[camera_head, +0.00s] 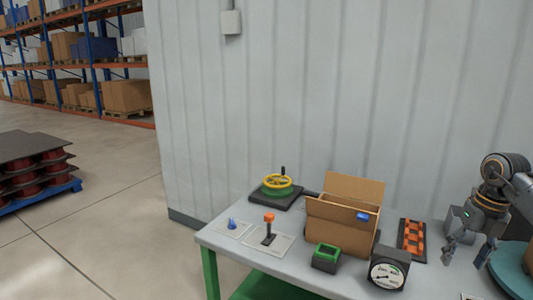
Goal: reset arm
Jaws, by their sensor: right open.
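My right gripper (467,254) hangs at the right side of the table, pointing down, with its two fingers apart and nothing between them. Its arm comes in from the right edge. It is right of the orange-and-black rack (412,241) and appears apart from it. My left gripper does not show.
The grey table (222,243) holds a yellow handwheel (277,181), an orange-topped lever (269,226), a blue knob (232,224), an open cardboard box (340,226), a green-rimmed block (327,256), a dial gauge (388,272) and a teal disc (513,270). A ribbed wall (300,90) stands behind.

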